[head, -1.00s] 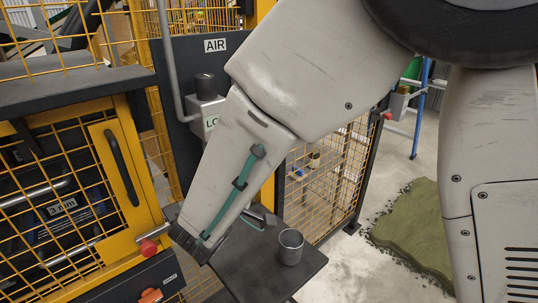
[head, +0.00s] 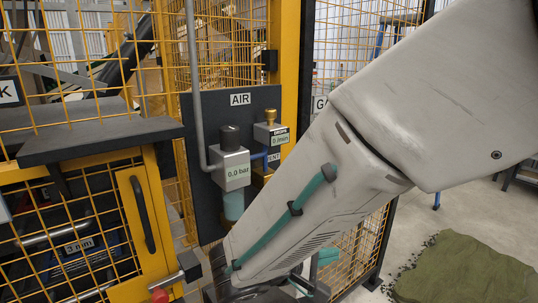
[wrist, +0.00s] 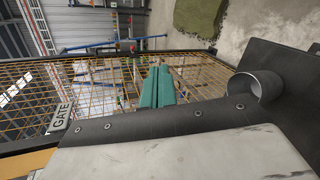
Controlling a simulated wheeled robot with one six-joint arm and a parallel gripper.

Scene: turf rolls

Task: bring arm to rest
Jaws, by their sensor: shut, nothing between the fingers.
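My arm (head: 300,215) slants from the upper right to the bottom middle of the head view. In the wrist view the two teal fingers of my gripper (wrist: 160,86) lie side by side, shut and empty. They are seen in front of the mesh fence, touching nothing that I can see. In the head view the gripper is mostly hidden behind the arm and the lower edge.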

